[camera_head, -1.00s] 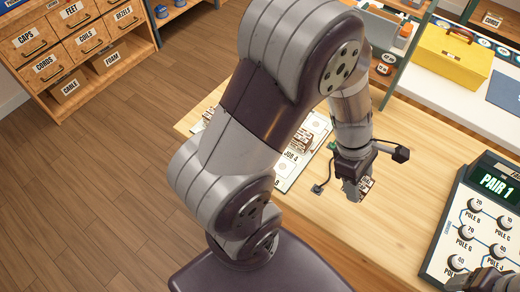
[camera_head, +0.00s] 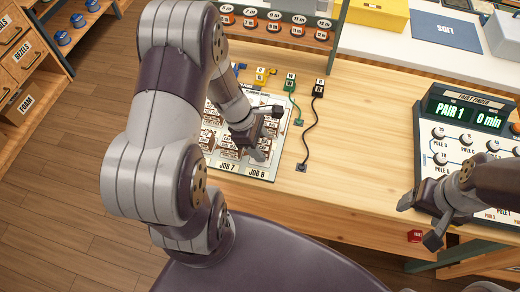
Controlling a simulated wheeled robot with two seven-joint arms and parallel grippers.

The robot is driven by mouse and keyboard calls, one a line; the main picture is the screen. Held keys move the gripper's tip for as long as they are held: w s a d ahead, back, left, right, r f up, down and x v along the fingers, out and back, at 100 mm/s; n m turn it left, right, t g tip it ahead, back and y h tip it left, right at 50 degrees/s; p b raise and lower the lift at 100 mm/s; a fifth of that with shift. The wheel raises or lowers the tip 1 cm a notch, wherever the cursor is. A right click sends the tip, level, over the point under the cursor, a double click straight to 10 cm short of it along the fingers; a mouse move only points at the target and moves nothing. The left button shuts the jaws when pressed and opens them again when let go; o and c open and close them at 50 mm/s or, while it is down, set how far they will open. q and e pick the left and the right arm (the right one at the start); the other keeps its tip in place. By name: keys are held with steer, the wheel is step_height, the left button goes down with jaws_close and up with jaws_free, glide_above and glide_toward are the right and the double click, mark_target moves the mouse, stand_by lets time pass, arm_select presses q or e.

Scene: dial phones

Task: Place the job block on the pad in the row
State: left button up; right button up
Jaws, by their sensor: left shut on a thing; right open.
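My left gripper (camera_head: 262,152) is shut on a small job block, and its fingers hide most of the block. It is low over the right part of a white job board (camera_head: 284,112). I cannot tell whether the block touches the board. The board carries several brown-and-white printed blocks and pads, with labels JOB 7 (camera_head: 227,166) and JOB 8 (camera_head: 257,173) along its near edge. My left arm covers the board's left part. My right gripper (camera_head: 421,219) is open and empty, at the near left corner of the fault finder.
The fault finder (camera_head: 466,135) reads PAIR 1 and 0 min. Green and black leads (camera_head: 312,125) lie right of the board. Yellow clips (camera_head: 263,75) and a rack of round labelled items (camera_head: 275,27) stand behind. Bare wood lies between the leads and the fault finder.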

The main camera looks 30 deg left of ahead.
arm_select(q)
steer(key=x, duration=0.2)
steer(key=shift+a+f, duration=0.1)
steer(key=shift+f, duration=0.4)
steer(key=shift+a, duration=0.15)
